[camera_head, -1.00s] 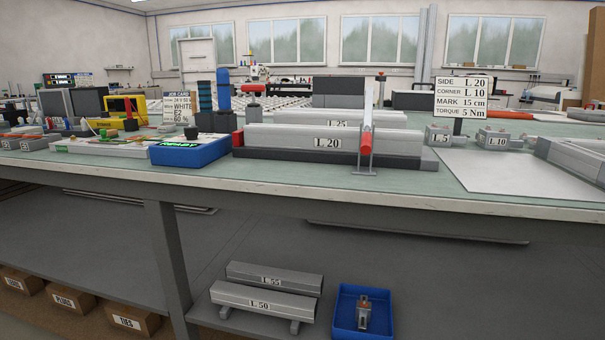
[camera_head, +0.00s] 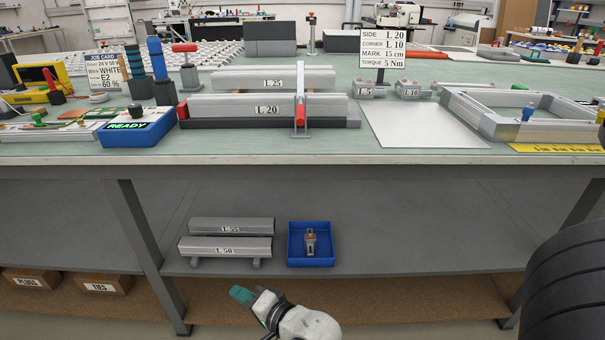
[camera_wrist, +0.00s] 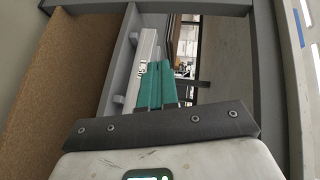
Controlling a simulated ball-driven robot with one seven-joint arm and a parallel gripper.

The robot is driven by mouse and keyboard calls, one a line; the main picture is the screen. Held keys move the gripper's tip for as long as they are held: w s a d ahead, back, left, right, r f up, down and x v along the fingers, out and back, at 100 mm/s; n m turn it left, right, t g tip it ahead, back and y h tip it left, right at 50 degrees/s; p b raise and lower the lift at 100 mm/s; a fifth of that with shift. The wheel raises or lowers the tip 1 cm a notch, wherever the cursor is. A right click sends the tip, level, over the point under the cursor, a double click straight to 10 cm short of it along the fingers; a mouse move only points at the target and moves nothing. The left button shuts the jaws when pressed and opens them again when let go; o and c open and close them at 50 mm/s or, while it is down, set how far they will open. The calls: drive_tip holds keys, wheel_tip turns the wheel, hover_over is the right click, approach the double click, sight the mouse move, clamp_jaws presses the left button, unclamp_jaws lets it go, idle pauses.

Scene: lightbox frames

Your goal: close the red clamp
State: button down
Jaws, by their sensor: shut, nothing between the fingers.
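The red clamp (camera_head: 300,115) is on the bench top, at the right part of the long grey L 20 profile (camera_head: 240,110). Its red grip faces the bench's front edge, with a grey upright bar at it. I cannot tell from here whether it is open or closed. My gripper (camera_head: 241,294) has teal fingers and is low in front of the bench, below the lower shelf's front edge, well away from the clamp. The fingers are together and empty in the wrist view (camera_wrist: 155,85). The clamp is not visible there.
A blue READY box (camera_head: 137,128) stands left of the L 20 profile, and a white sheet (camera_head: 420,124) lies to the right. The bench's front edge (camera_head: 400,158) overhangs the lower shelf, which holds L 55 and L 50 profiles (camera_head: 228,245) and a blue tray (camera_head: 311,262).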

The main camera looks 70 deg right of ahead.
drive_tip(key=d+r+m+t+h+p, duration=0.2)
drive_tip(key=d+r+m+p, duration=0.15)
drive_tip(key=r, duration=0.35)
drive_tip(key=m+g+h+p, duration=0.2)
drive_tip(key=m+h+p, duration=0.6)
drive_tip(key=m+h, duration=1.15)
approach(302, 126)
drive_tip(key=f, duration=0.1)
drive_tip(key=s+a+m+y, duration=0.1)
drive_tip(key=f+m+y, duration=0.1)
drive_tip(key=shift+s+a+f, duration=0.25)
drive_tip(key=shift+s+f, duration=0.05)
drive_tip(key=shift+s, duration=0.1)
drive_tip(key=p+x, duration=0.2)
drive_tip(key=x, duration=0.8)
drive_tip(key=shift+w, duration=0.1)
drive_tip(key=shift+a+r+m+y+p, duration=0.2)
drive_tip(key=shift+r+m+y+p, duration=0.15)
drive_tip(key=shift+p, duration=0.7)
